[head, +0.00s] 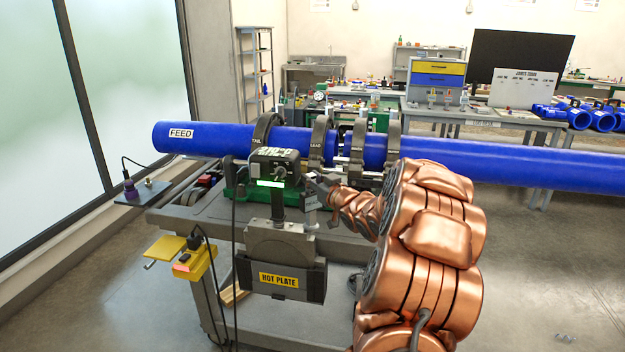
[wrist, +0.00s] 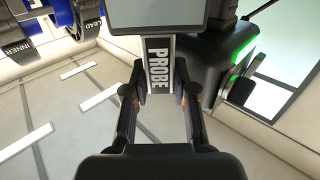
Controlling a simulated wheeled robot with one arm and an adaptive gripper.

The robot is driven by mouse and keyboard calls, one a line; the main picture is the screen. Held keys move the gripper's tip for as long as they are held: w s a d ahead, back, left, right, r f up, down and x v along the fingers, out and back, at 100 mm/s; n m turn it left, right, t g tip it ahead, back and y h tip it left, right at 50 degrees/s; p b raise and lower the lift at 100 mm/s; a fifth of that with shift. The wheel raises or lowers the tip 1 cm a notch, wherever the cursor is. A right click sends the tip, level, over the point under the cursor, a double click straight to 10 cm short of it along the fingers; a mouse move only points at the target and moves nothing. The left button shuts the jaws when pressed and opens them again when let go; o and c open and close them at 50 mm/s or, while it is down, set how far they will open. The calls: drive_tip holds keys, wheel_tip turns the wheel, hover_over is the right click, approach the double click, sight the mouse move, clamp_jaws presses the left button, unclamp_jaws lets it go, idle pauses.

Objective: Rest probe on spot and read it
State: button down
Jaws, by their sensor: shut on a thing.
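My gripper (wrist: 160,95) is shut on the probe (wrist: 160,62), a grey handle lettered PROBE with a wide dark-framed head above it. In the head view my gripper (head: 325,188) holds the probe (head: 310,200) upright, beside the dark control box with a green light (head: 275,165). That box also shows to the right of the probe in the wrist view (wrist: 225,62). The hot plate unit (head: 280,262) hangs below the box at the cart's front. I cannot make out the spot, any reading, or whether the probe's tip touches anything.
Blue pipes (head: 235,138) lie through dark clamp rings (head: 318,142) on the grey cart (head: 195,215). A yellow bracket box (head: 195,262) with cables hangs at the cart's left. A workbench (head: 485,115) stands behind. The floor at lower right is open.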

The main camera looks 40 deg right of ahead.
drive_tip(key=shift+f, duration=0.45)
idle(2.0)
drive_tip(key=shift+r+p, duration=0.6)
drive_tip(key=shift+r, duration=0.5)
drive_tip(key=shift+s+d+r, duration=0.1)
drive_tip(key=shift+s+d, duration=0.05)
drive_tip(key=s+d+r+p, duration=0.2)
drive_tip(key=s+d+p, duration=0.3)
drive_tip(key=s, duration=0.3)
drive_tip(key=shift+d+p, duration=0.25)
drive_tip(key=shift+p, duration=0.35)
idle(0.3)
idle(1.4)
